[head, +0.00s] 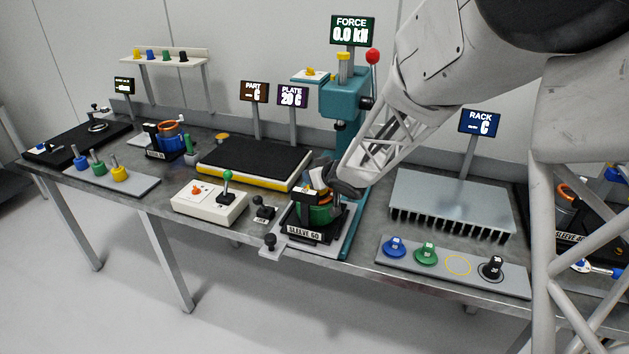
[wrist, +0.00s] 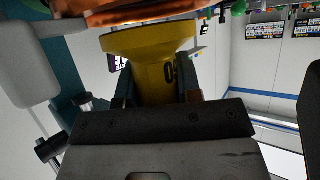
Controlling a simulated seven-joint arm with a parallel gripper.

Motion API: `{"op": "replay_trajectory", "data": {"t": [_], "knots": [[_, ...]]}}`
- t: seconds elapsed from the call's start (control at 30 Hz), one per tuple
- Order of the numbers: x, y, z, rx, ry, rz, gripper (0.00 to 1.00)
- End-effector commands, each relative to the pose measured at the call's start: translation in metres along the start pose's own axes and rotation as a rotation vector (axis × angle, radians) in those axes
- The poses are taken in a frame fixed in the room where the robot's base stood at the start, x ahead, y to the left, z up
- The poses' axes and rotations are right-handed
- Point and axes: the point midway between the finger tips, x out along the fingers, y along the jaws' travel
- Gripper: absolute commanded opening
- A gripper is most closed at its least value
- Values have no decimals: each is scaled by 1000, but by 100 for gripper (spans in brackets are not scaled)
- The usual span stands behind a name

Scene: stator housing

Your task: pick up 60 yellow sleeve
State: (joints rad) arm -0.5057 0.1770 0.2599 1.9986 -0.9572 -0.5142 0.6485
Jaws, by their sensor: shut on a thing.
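A yellow sleeve (wrist: 150,50), wide at its flange and marked with dark digits that are partly cut off, sits between the fingers of my gripper (wrist: 157,88) in the wrist view. My gripper is shut on it. In the head view my gripper (head: 326,184) is small and partly hidden by my arm, low over the fixture labelled SLEEVE 60 (head: 304,232) in front of the teal press. The sleeve itself cannot be made out there. A copper-orange ring (wrist: 150,14) lies close against the flange in the wrist view; I cannot tell whether they touch.
The tray at the front right (head: 468,282) holds blue (head: 394,247), green (head: 426,253) and black (head: 491,267) pieces and an empty yellow ring outline (head: 458,265). The teal press (head: 343,100) stands behind the fixture. A finned rack (head: 452,200) is to the right, a control box (head: 209,203) to the left.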

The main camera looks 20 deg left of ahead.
Motion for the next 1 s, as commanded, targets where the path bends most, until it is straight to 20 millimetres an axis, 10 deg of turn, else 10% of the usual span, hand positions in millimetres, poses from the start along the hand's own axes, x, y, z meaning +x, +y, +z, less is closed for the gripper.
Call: {"op": "replay_trajectory", "data": {"t": [0.5,1.0], "knots": [[-34,0,-63,-2,1,1,0],[-39,0,-71,0,0,0,0]]}}
